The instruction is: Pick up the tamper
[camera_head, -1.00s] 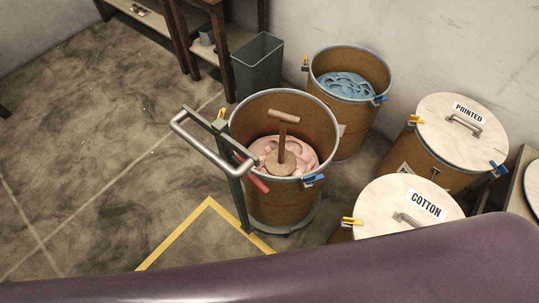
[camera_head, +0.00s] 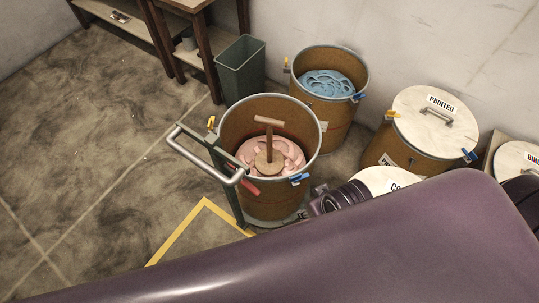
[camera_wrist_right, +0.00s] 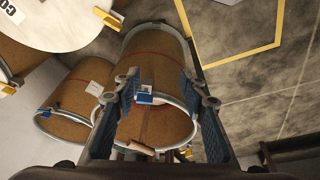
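The tamper (camera_head: 267,143) is wooden, with a T-shaped handle and a round foot. It stands upright in the open brown drum (camera_head: 230,119), its foot on the pink material (camera_head: 291,156). In the right wrist view its handle (camera_wrist_right: 143,148) seems to show near the drum's rim. My right gripper (camera_wrist_right: 160,90) is open and empty, with its two fingers far apart in front of the drum (camera_wrist_right: 155,60). In the head view my purple arm fills the bottom and I cannot make out the right gripper. My left gripper is in neither view.
The drum sits on a trolley with a metal handle (camera_head: 205,157). A drum with blue material (camera_head: 326,86) stands behind it. Lidded drums, one marked PRINTED (camera_head: 434,108), stand at right. A green bin (camera_head: 240,68) is behind. The floor at left is clear.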

